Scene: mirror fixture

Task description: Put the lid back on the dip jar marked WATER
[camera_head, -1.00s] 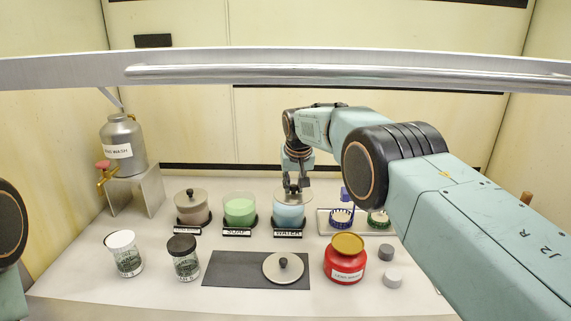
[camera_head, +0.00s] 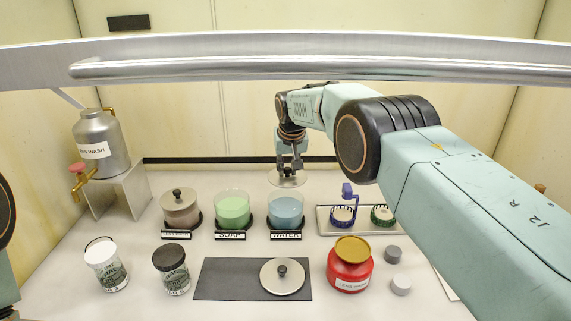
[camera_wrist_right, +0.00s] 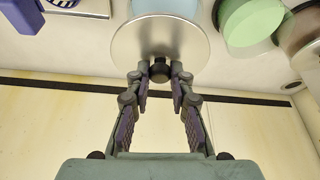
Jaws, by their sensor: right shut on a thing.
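The jar marked WATER (camera_head: 286,212) holds blue liquid and stands open in the back row, beside the green jar marked SOAP (camera_head: 232,209). My right gripper (camera_head: 288,172) is shut on the black knob of a round metal lid (camera_head: 287,181). The lid hangs above and apart from the WATER jar, toward its back edge in the head view. In the right wrist view the lid (camera_wrist_right: 150,36) is at the top, its knob between the fingertips (camera_wrist_right: 160,72). A second metal lid (camera_head: 270,283) lies on the dark mat (camera_head: 225,279). My left gripper is not in view.
A lidded jar (camera_head: 180,210) stands left of SOAP. White-capped (camera_head: 105,265) and black-capped (camera_head: 171,270) jars, a red jar (camera_head: 349,268) and small grey cylinders (camera_head: 400,285) stand in front. A tray (camera_head: 361,228) is at right. A metal bar (camera_head: 300,66) crosses the view.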

